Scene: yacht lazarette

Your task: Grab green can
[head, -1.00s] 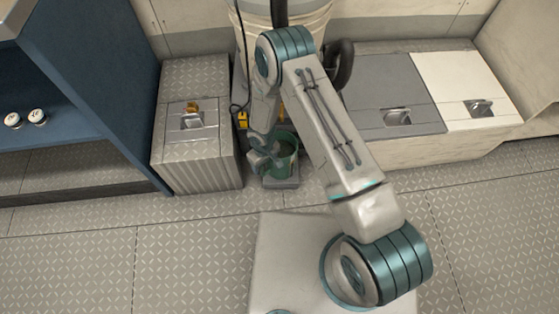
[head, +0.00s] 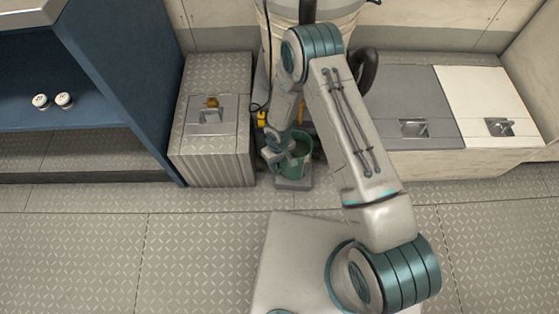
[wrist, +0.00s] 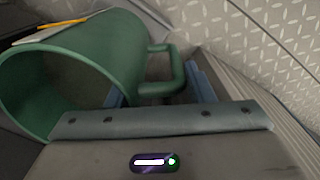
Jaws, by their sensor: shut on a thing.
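The green can (head: 296,158) is a deep, open-topped vessel with a side handle. In the head view it is at floor level, just right of the ribbed metal locker, on or above a small grey pad (head: 294,183). In the wrist view the can (wrist: 100,50) lies tilted across the left, its open mouth facing lower left. Its green loop handle (wrist: 176,70) lies between the blue fingers. My gripper (wrist: 161,90) is shut on this handle. In the head view my gripper (head: 281,154) is at the can's left side. Whether the can touches the pad is unclear.
The metal locker (head: 212,155) stands close on the left, and a blue shelf unit (head: 120,80) beyond it. A cream cylinder (head: 350,30) is behind the can. Grey and white lidded benches (head: 415,100) stand right.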

